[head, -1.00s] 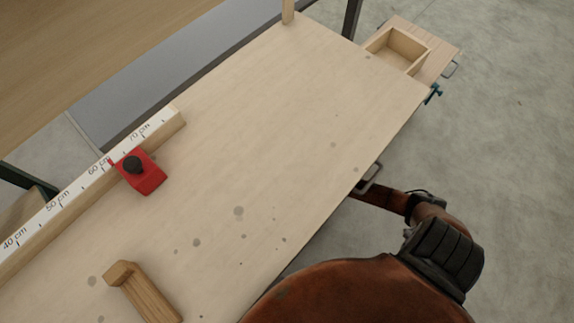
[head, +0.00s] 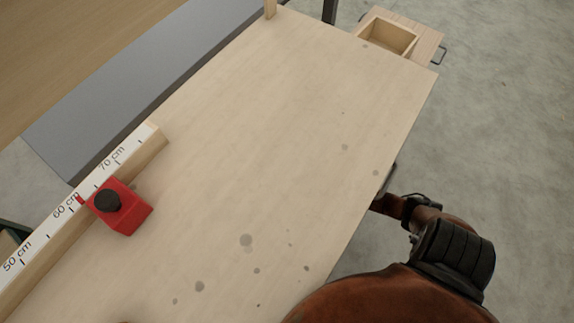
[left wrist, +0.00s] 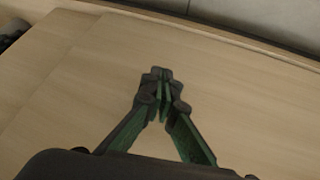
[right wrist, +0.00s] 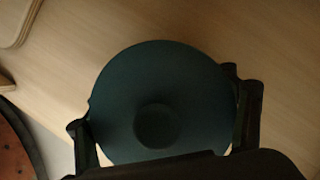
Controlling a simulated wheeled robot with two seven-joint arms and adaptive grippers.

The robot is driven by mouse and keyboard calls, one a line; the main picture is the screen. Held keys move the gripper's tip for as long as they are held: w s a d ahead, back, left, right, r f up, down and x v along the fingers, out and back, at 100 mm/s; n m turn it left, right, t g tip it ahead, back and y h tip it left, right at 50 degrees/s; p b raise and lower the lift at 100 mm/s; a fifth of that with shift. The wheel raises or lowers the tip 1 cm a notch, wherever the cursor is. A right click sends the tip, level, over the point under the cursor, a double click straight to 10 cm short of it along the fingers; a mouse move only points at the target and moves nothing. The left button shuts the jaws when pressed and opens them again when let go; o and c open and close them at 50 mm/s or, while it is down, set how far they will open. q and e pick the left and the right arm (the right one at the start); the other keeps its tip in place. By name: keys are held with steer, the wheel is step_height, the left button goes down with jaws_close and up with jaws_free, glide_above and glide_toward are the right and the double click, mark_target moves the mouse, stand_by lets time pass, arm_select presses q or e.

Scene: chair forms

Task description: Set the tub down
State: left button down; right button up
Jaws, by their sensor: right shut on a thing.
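The tub (right wrist: 160,85) shows in the right wrist view as a dark teal round shape with a small round knob or recess in its middle. My right gripper (right wrist: 163,108) is shut on it, one finger on each side. Pale wood lies behind the tub; I cannot tell whether it touches that surface. In the head view neither the tub nor the right gripper shows. My left gripper (left wrist: 160,80) is shut and empty over a pale wooden surface in the left wrist view, its fingertips together.
The wooden bench top (head: 290,130) is mostly bare, with dark spots. A red stop block (head: 128,217) sits by the measuring rail (head: 140,150) at left. An open wooden box (head: 378,44) stands beyond the far end. Grey floor lies to the right.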

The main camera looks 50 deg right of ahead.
steer(key=shift+w+r, duration=0.1)
steer(key=o, duration=0.7)
steer(key=shift+f, duration=0.25)
steer(key=o, duration=0.5)
steer(key=shift+r, duration=0.1)
